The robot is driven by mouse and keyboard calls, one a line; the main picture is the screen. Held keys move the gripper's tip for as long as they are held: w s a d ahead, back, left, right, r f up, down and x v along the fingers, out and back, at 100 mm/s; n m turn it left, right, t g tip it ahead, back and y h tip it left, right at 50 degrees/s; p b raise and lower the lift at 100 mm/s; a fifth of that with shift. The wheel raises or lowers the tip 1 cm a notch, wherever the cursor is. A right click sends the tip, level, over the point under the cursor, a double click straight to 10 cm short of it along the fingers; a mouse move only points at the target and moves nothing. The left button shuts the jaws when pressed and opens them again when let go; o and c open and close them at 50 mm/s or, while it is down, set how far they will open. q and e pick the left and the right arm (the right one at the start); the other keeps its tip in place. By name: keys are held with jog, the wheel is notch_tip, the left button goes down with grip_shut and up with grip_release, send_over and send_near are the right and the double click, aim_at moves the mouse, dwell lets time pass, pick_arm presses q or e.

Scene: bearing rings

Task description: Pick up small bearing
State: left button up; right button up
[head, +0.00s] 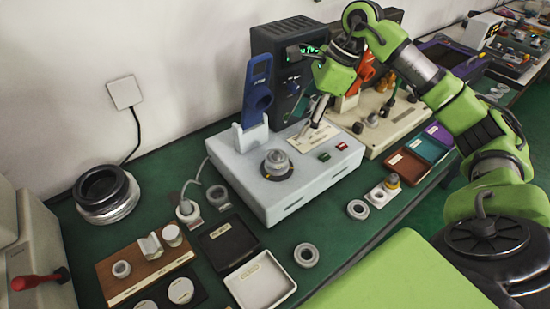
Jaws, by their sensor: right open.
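Several bearing rings are in the head view. One grey ring (306,254) lies flat on the green table near the front edge. Another ring (358,209) lies flat further right, and a third (122,269) sits on the wooden board (150,275) at left. I cannot tell for certain which one is the small bearing. My right gripper (311,132) is open and points down over the back of the light grey device, in front of the dark box. It is well apart from these rings. My left gripper is not in view.
The light grey device (300,190) with a round metal holder (277,164) stands mid-table. A black tray (229,244) and a white tray (261,283) lie in front. Large stacked rings (106,193) are at left.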

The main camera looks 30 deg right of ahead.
send_over(280, 153)
jog(key=s+d, duration=0.2)
jog(key=d, duration=0.1)
notch_tip(280, 153, down, 5)
jog(key=shift+w+a+f+p, duration=0.4)
jog(key=shift+w+a+p, duration=0.05)
jog(key=shift+p, duration=0.3)
jog(key=x, duration=0.1)
jog(key=p+x, duration=0.1)
jog(key=x, duration=0.1)
jog(key=shift+a+f+p, duration=0.1)
jog(key=shift+a+p, duration=0.2)
jog(key=shift+a, duration=0.1)
jog(key=shift+w+a+f, duration=0.1)
jog(key=shift+w+f, duration=0.1)
jog(key=shift+f, duration=0.3)
jog(key=c, duration=1.4)
jog(key=shift+c, duration=0.5)
jog(key=shift+r, duration=0.2)
